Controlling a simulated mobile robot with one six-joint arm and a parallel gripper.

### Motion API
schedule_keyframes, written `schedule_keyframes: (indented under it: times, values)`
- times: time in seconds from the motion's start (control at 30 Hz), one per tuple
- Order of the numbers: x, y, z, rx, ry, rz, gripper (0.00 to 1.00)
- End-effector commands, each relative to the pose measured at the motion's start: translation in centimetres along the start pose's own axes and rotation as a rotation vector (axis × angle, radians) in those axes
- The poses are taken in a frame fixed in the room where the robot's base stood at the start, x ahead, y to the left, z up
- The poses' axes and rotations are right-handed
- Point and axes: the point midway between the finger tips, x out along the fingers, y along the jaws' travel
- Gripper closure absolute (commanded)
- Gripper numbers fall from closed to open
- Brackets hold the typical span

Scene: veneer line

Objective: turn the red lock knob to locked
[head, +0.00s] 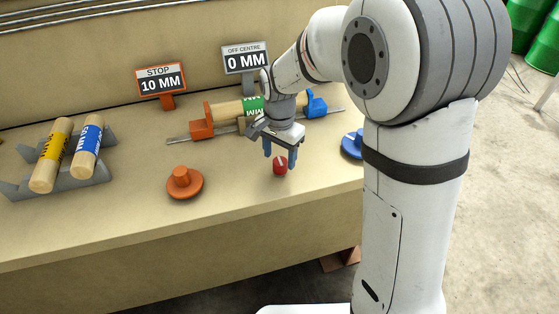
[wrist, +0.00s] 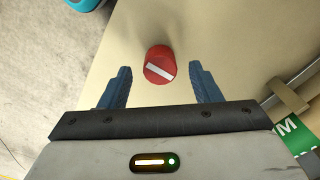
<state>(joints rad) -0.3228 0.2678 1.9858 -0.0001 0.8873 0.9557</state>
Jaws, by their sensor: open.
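The red lock knob (head: 280,165) is a small round red knob on the beige bench, near its front edge. In the wrist view the knob (wrist: 159,65) has a white bar across its top, running diagonally from upper left to lower right. My gripper (head: 281,160) is over the knob in the head view, fingers pointing down. In the wrist view my gripper (wrist: 160,78) is open, with one blue finger on each side of the knob and clear gaps to both. No locked or unlocked marking can be read.
An orange knob (head: 184,184) stands left, and a blue knob (head: 352,144) right. Behind my gripper, a log with a green label (head: 252,104) lies between orange and blue holders. Signs (head: 161,81) read "STOP 10 MM" and "OFF CENTRE 0 MM". Two logs rest in a grey rack (head: 102,172).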

Motion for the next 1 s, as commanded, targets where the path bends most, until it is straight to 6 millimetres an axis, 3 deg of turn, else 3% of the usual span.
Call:
schedule_keyframes:
  times: [0.1,0.3,0.83,1.0]
  values:
    - [-2.2,-0.1,-0.1,0.000,0.003,-0.004,0.43]
    - [-4.3,0.0,-0.1,0.000,0.001,-0.002,0.43]
    - [-4.7,0.1,0.0,-0.001,0.001,-0.001,0.43]
    - [-5.9,2.6,0.0,-0.054,0.016,-0.019,0.43]
